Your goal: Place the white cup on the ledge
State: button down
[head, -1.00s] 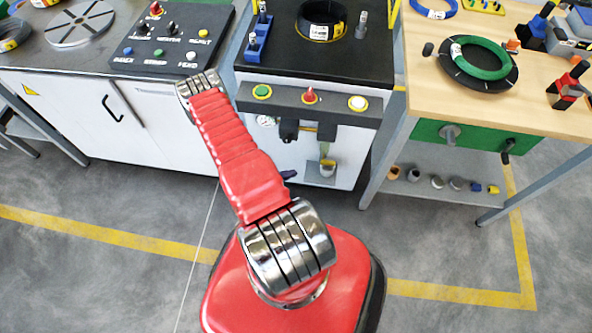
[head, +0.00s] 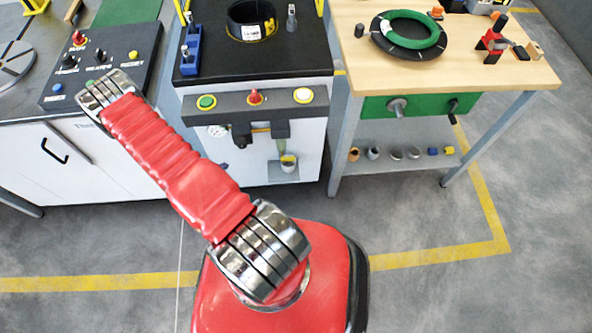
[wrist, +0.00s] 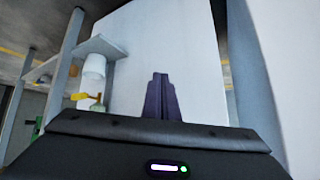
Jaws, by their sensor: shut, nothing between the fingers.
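A small white cup (head: 288,163) with a yellowish inside stands upright on the small grey ledge (head: 283,178) at the front of the middle machine, below a green spout. In the wrist view, which looks upside down, the cup (wrist: 94,66) sits against the ledge (wrist: 104,47), left of my gripper. My gripper (wrist: 161,76) is shut and empty, its dark fingers together in front of a white panel. It is apart from the cup. In the head view my red arm hides most of the gripper; only a small dark bit shows left of the ledge.
The control bar (head: 250,103) juts out above the ledge. To the right, a wooden workbench (head: 348,60) has a lower shelf (head: 400,178) holding several small cups and blocks. A white cabinet (head: 60,160) stands left. The grey floor in front is clear.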

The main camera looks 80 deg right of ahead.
jog(key=w+a+r+n+t+y, duration=0.1)
jog(key=w+a+r+n+t, duration=0.15)
jog(key=w+r, duration=0.7)
jog(key=w+a+r+n+t+y, duration=0.2)
jog(key=w+a+r+t, duration=0.2)
jog(key=w+r, duration=0.55)
jog(key=w+a+r+n+t+y, duration=0.1)
jog(key=w+a+r+n+y, duration=0.2)
jog(key=a+r, duration=0.5)
jog(key=w+a+r+n+t, duration=0.2)
jog(key=w+a+r, duration=0.35)
jog(key=r, duration=0.35)
jog(key=s+a+r+n+y, duration=0.2)
jog(key=s+a+r+n, duration=0.15)
jog(key=a+r, duration=0.4)
jog(key=s+a+r+n+y, duration=0.1)
jog(key=s+a+r+n, duration=0.2)
jog(key=s+a+r, duration=0.35)
jog(key=s+a+r+n, duration=0.2)
jog(key=s+r, duration=0.1)
jog(key=s, duration=0.3)
jog(key=s+a+r+n+g, duration=0.1)
jog(key=s+a+r+n, duration=0.1)
jog(key=s, duration=0.4)
jog(key=s+a+r+n, duration=0.2)
jog(key=s+r, duration=0.2)
jog(key=s, duration=0.2)
jog(key=shift+s+n, duration=0.25)
jog(key=shift+n, duration=0.05)
